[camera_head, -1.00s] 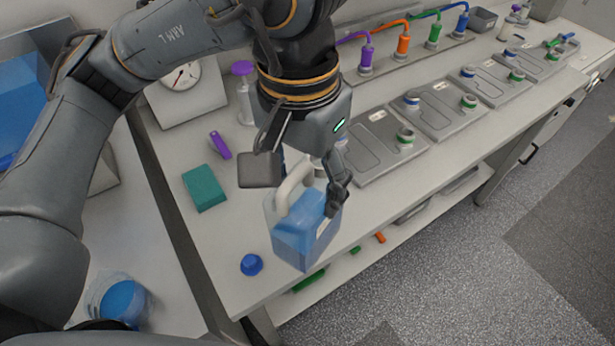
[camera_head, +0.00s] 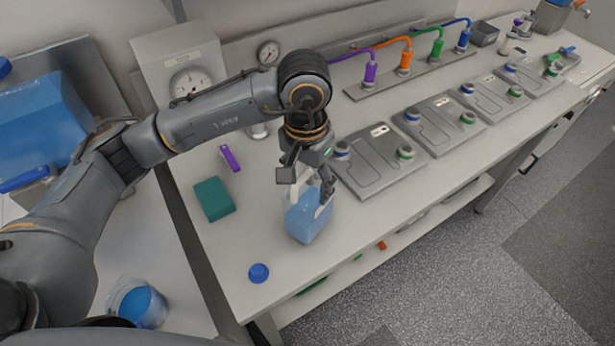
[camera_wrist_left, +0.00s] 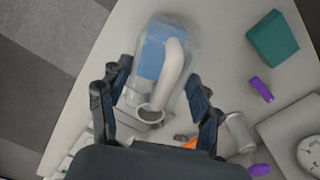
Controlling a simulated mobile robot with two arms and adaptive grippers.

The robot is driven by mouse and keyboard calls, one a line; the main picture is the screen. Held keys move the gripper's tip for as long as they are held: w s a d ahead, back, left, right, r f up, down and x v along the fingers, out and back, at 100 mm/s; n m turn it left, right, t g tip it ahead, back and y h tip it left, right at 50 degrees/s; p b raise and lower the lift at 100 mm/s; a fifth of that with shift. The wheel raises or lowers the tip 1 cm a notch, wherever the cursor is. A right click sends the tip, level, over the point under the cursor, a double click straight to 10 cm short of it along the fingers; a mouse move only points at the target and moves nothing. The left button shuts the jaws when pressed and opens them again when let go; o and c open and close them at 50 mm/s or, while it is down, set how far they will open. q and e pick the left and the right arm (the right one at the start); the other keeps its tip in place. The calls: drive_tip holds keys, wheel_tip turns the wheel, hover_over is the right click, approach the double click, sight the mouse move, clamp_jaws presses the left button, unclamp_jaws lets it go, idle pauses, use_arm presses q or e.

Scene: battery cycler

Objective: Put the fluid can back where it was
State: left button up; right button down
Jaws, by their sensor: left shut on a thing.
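The fluid can (camera_head: 306,222) is a translucent jug with blue fluid and a pale handle, near the front edge of the bench. My left gripper (camera_head: 307,187) comes down from above and is shut on the can, with a finger on either side of its upper part. In the left wrist view the can (camera_wrist_left: 152,55) lies between the two fingers, its open neck facing the camera. I cannot tell whether its base touches the bench. A blue cap (camera_head: 258,273) lies on the bench in front of it. My right gripper is not in view.
A teal block (camera_head: 214,199) and a purple clip (camera_head: 230,158) lie left of the can. Grey battery trays (camera_head: 375,165) line the bench to the right. A beaker of blue fluid (camera_head: 142,304) stands on the left counter. Bare bench surrounds the cap.

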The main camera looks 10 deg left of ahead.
use_arm(q)
drive_tip(key=shift+f, duration=0.4)
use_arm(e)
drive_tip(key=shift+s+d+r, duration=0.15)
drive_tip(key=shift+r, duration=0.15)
use_arm(q)
drive_tip(key=shift+f, duration=0.15)
drive_tip(key=o, duration=1.8)
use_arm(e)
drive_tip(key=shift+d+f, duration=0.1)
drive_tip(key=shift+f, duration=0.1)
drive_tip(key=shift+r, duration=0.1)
